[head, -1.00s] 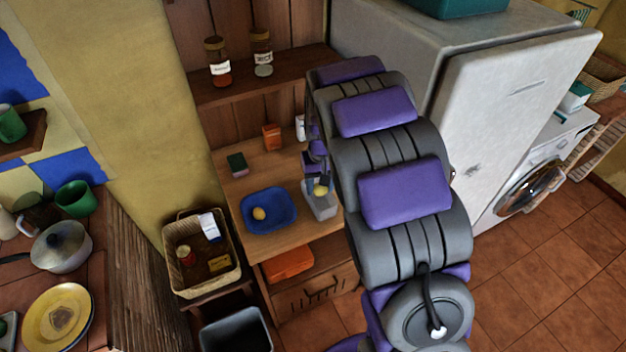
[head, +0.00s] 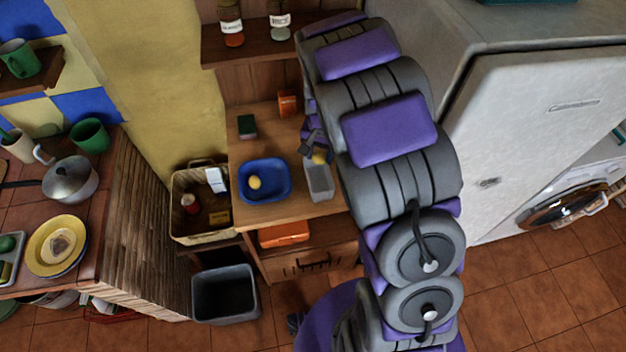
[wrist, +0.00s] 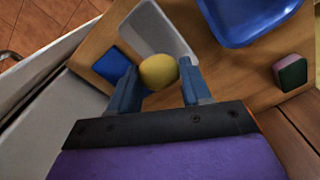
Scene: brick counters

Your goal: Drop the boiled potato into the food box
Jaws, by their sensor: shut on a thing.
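A yellow boiled potato (wrist: 158,70) is between the two blue fingers of my gripper (wrist: 159,82) in the wrist view, and the gripper is shut on it. In the head view my gripper (head: 316,150) is at the back end of a small grey food box (head: 319,188), with the held potato (head: 319,157) partly hidden by the gripper. The open food box also shows in the wrist view (wrist: 158,30), just beyond the potato. The potato's height above the box is hard to tell.
A blue flat item (wrist: 112,64) lies beside the box. A green-and-pink sponge (head: 247,127) and an orange package (head: 287,103) are behind. The fridge (head: 530,120) stands right.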

